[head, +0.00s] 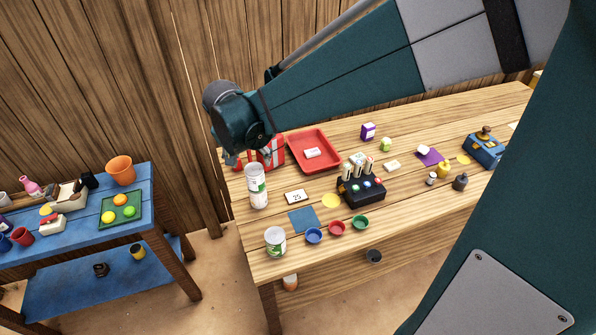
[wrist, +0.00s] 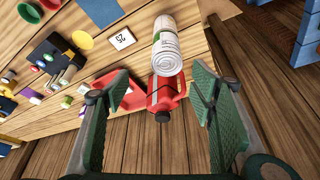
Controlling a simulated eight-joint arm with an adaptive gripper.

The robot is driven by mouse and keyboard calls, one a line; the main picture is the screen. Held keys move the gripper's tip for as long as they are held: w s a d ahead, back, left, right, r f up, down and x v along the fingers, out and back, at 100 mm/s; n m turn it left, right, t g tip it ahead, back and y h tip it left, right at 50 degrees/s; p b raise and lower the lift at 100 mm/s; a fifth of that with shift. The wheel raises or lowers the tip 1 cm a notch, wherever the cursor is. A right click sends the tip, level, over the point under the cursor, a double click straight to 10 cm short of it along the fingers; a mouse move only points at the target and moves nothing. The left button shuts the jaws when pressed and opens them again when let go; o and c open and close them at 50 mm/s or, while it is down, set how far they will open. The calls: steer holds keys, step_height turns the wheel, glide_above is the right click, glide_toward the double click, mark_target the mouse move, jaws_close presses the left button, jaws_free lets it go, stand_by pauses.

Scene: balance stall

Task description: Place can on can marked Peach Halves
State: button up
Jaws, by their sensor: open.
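Two white cans stand one on the other near the left end of the wooden table. The upper can (head: 256,173) and the lower can (head: 259,198) look aligned and upright. In the wrist view the upper can (wrist: 167,58) shows its round end, with the lower can (wrist: 163,25) beyond it. A third can (head: 275,240) with a green-and-white label stands alone at the front left corner. I cannot read any can's label. My gripper (wrist: 160,88) is open and empty. Its fingers are apart from the stack, which lies ahead of the gap between them.
A red container (wrist: 165,95) is behind the stack, and a red tray (head: 331,160) is to its right. A card marked 25 (head: 297,197), a blue square (head: 302,220) and small bowls lie nearby. A blue table (head: 75,240) with other goods stands at the left.

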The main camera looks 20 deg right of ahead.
steer(key=s+d+r+n+t, duration=0.1)
steer(key=s+d+r+n, duration=0.1)
steer(key=s, duration=0.6)
steer(key=s+d+r+n+t+y, duration=0.1)
steer(key=s+d+r+n, duration=0.1)
steer(key=s+d, duration=0.3)
steer(key=s+d+r+n+t+y, duration=0.1)
steer(key=s+d+r, duration=0.2)
steer(key=s, duration=0.9)
steer(key=shift+d+r+n, duration=0.15)
steer(key=shift+r+n, duration=0.25)
steer(key=shift+r, duration=0.25)
